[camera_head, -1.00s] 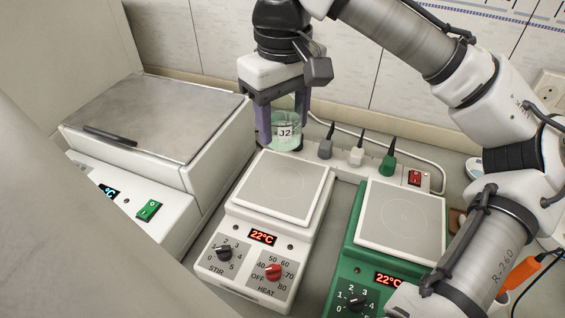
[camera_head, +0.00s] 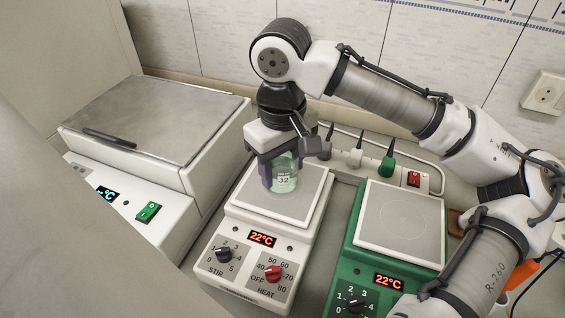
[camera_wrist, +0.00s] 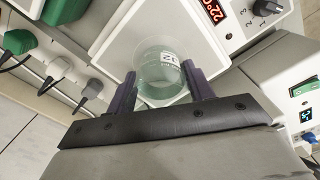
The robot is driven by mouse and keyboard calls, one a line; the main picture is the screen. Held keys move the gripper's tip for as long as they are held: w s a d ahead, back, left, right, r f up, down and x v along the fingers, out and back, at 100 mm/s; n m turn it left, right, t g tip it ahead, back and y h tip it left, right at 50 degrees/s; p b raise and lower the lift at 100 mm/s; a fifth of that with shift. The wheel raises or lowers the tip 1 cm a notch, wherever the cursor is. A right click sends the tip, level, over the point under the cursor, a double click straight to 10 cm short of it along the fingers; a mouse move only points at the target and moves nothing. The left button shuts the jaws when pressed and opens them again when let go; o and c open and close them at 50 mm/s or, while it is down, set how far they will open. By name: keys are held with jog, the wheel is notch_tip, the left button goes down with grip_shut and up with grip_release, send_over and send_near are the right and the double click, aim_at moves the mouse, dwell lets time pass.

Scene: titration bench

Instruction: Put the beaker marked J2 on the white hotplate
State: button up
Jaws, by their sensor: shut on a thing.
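The beaker marked J2 (camera_head: 284,180) is clear glass with pale green liquid and a white label. It is upright over the plate of the white hotplate (camera_head: 240,211); whether its base touches the plate I cannot tell. My gripper (camera_head: 280,174) is shut on the beaker, with its dark fingers on either side of the glass. In the wrist view the beaker (camera_wrist: 158,72) sits between the two fingers (camera_wrist: 160,90), with the white plate (camera_wrist: 150,30) behind it. The hotplate's display reads 22°C.
A green hotplate (camera_head: 354,240) with an empty plate stands to the right. A white box with a grey metal lid (camera_head: 155,115) stands to the left. Behind are a power strip with plugs (camera_head: 356,157) and a red switch (camera_head: 414,179).

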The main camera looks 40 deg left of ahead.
jog(key=shift+f, duration=0.15)
jog(key=o, duration=1)
jog(key=shift+o, duration=0.2)
notch_tip(320, 180, up, 12)
